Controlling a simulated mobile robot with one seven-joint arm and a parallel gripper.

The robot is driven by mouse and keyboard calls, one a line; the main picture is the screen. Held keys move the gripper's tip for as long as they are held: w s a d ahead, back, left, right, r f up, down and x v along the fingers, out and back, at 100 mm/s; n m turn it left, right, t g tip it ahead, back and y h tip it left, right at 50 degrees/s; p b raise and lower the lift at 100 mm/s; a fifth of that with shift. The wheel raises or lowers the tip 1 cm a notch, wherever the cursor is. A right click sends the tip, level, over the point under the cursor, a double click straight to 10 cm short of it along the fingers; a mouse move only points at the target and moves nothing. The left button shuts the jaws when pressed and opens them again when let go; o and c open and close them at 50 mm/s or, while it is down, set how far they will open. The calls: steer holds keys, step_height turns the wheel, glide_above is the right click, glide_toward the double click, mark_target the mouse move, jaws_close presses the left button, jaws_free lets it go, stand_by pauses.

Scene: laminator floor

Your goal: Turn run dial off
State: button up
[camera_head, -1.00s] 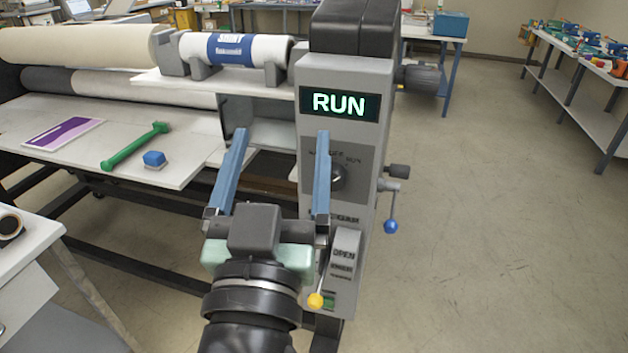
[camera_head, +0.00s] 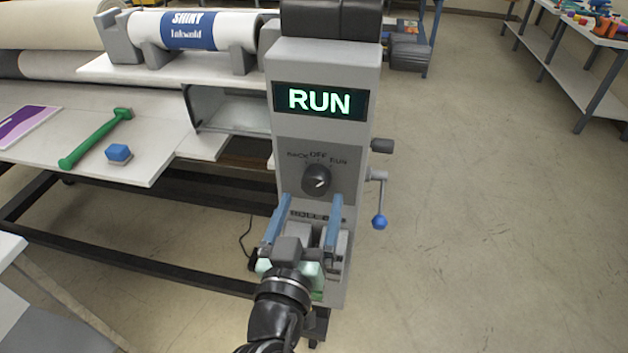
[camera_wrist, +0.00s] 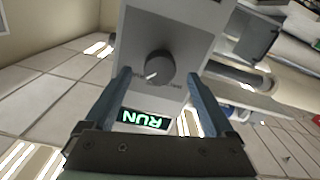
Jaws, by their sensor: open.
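The run dial (camera_head: 316,179) is a dark round knob on the front of a grey control column (camera_head: 325,135). Labels BACK, OFF and RUN are printed above it, and its pale pointer mark leans up and right, towards RUN. A lit display (camera_head: 319,101) above it reads RUN in green. My gripper (camera_head: 305,206) is open and empty, with its two blue fingers just below the dial in the head view. In the wrist view the dial (camera_wrist: 160,68) shows beyond and between the fingertips, apart from them.
A crank with a blue knob (camera_head: 379,222) sticks out on the column's right side. At left, a table (camera_head: 150,165) holds a green tool (camera_head: 95,138) and a blue block (camera_head: 118,153). A labelled roll (camera_head: 195,30) lies above. Open floor is at right.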

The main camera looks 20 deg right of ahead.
mark_target(316, 189)
steer(key=shift+p+x, duration=0.35)
steer(key=shift+x, duration=1.65)
steer(key=c, duration=1.4)
steer(key=n, duration=0.4)
steer(key=shift+s+n, duration=0.1)
steer(key=shift+n, duration=0.2)
steer(key=n+p, duration=0.1)
steer(key=n, duration=0.3)
